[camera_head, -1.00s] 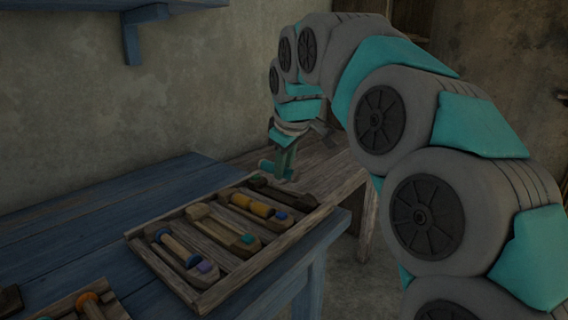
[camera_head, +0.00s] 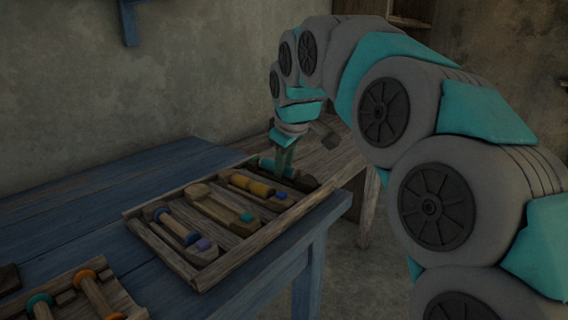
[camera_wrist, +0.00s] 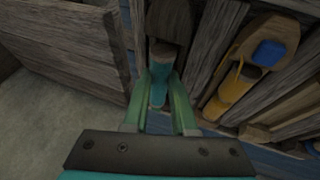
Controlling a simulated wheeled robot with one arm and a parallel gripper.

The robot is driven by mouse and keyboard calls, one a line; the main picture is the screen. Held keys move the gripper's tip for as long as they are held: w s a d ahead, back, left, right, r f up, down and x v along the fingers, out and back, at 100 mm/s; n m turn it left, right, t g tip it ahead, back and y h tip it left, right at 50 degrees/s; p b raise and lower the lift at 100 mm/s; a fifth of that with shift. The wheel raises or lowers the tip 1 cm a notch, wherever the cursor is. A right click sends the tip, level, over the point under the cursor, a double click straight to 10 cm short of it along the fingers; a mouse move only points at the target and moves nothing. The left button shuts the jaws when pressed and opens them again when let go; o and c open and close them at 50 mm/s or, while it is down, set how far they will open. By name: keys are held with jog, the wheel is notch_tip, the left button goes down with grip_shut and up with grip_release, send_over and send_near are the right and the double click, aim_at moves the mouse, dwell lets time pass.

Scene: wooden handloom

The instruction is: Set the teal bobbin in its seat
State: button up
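The teal bobbin (camera_wrist: 159,88) is between my gripper's green fingers in the wrist view. My gripper (camera_head: 282,163) appears shut on it, at the far end of the wooden tray (camera_head: 236,258). In the head view the bobbin's teal end (camera_head: 265,163) sticks out left of the fingers. It is low over or at a dark shuttle (camera_head: 301,181) in the far slot; contact there is hidden. A pale shuttle with a teal tag (camera_head: 246,217) and an empty-looking hollow lies in the tray's middle.
The tray also holds a shuttle with a yellow bobbin (camera_head: 262,189) and one with a blue bobbin (camera_head: 162,215). A rack (camera_head: 119,297) with an orange and a teal-ended bobbin is at front left. The blue table (camera_head: 75,215) is clear behind it.

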jog(key=shift+o, duration=1)
jog(key=shift+s+f, duration=0.1)
jog(key=shift+s, duration=0.05)
jog(key=v, duration=0.7)
jog(key=shift+r, duration=0.4)
